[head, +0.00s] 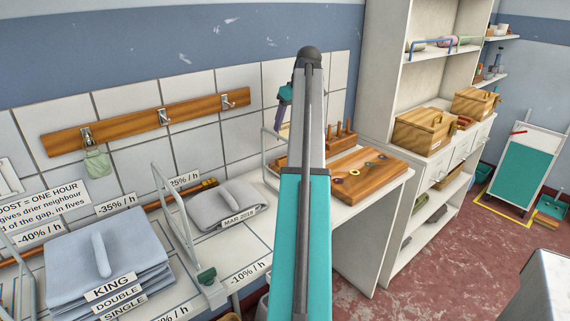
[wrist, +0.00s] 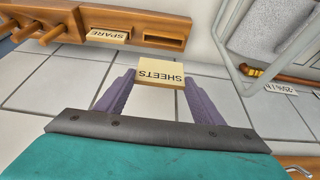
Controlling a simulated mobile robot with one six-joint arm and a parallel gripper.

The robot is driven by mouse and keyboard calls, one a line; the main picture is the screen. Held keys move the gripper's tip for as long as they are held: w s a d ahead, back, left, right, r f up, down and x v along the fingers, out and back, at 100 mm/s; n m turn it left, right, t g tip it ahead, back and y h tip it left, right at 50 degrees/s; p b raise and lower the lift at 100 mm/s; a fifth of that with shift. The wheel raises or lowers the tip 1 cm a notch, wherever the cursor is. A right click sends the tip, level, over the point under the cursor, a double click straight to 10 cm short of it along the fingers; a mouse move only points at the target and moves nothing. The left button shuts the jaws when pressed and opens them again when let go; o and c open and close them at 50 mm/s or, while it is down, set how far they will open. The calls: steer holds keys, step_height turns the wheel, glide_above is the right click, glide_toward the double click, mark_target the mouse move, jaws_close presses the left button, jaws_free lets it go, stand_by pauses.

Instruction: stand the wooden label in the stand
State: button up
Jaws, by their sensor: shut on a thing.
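My gripper (wrist: 158,82) has purple fingers shut on a pale wooden label (wrist: 160,71) marked SHEETS, which reads upside down in the wrist view. In the head view my gripper (head: 284,122) is partly hidden behind my arm, and the label cannot be made out. A brown wooden stand (wrist: 130,24) with pegs lies along the top of the wrist view. A SPARE label (wrist: 108,36) sits in it, and an open slot (wrist: 163,40) shows to that label's right. The held label is apart from the stand. In the head view the stand (head: 342,143) is partly hidden by my arm.
A wooden board with coloured rings (head: 370,178) lies on the bench right of my arm. A wire frame (wrist: 245,75) and grey folded cloth (wrist: 280,30) are at the wrist view's right. Folded linen stacks (head: 105,262) stand at left. Wall hooks (head: 162,117) hang above.

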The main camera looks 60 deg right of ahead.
steer(key=shift+f, duration=0.1)
steer(key=shift+f+p, duration=0.3)
steer(key=shift+f, duration=2.75)
steer(key=shift+f, duration=1.85)
steer(key=shift+f, duration=0.1)
steer(key=o, duration=1)
steer(key=v, duration=1.2)
